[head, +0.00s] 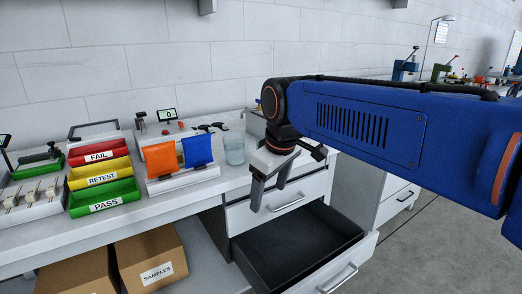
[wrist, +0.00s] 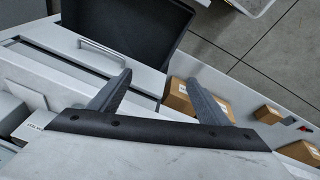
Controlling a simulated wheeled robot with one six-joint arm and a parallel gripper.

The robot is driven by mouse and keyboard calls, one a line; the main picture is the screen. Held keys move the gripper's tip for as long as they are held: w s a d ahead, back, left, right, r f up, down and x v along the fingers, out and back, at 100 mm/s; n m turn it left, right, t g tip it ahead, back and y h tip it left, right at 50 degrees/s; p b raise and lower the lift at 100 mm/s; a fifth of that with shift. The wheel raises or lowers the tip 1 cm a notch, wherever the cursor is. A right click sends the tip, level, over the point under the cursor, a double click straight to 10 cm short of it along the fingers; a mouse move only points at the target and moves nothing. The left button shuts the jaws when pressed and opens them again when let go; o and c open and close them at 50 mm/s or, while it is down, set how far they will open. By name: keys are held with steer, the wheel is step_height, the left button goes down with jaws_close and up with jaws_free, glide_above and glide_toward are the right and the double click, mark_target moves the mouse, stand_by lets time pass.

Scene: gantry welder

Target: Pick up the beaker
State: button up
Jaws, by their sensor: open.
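The beaker (head: 235,149) is a clear glass vessel standing upright on the white bench top, to the right of the orange and blue pouches in the head view. My gripper (head: 268,193) hangs in front of and to the right of the beaker, near the bench's front edge, apart from it. The gripper points down with its jaws open and nothing between them. In the wrist view my gripper (wrist: 162,97) shows two spread dark fingers over the bench front and drawer. The beaker is not visible in the wrist view.
An open dark drawer (head: 290,245) juts out below my gripper. A rack with an orange pouch (head: 160,159) and a blue pouch (head: 197,150) stands left of the beaker. Red, yellow and green bins (head: 103,205) are farther left. Cardboard boxes (head: 150,262) sit below the bench.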

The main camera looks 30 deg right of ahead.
steer(key=w+d+r+n+g, duration=0.2)
steer(key=w+d+r+n, duration=0.3)
steer(key=w+d+r, duration=0.45)
steer(key=w+d+r+n+g, duration=0.1)
steer(key=w+d+r+n, duration=0.5)
steer(key=w, duration=0.7)
steer(key=shift+m, duration=0.5)
steer(key=f, duration=0.3)
steer(key=a+f, duration=0.1)
steer(key=f, duration=0.2)
steer(key=a+f, duration=0.1)
steer(key=f, duration=0.2)
steer(key=shift+w+a+f, duration=0.1)
steer(key=shift+a+f, duration=0.1)
steer(key=shift+f, duration=0.2)
steer(key=shift+a+f, duration=0.15)
steer(key=shift+f, duration=1.2)
steer(key=shift+a+f, duration=0.1)
steer(key=shift+f, duration=1.25)
steer(key=c, duration=1.1)
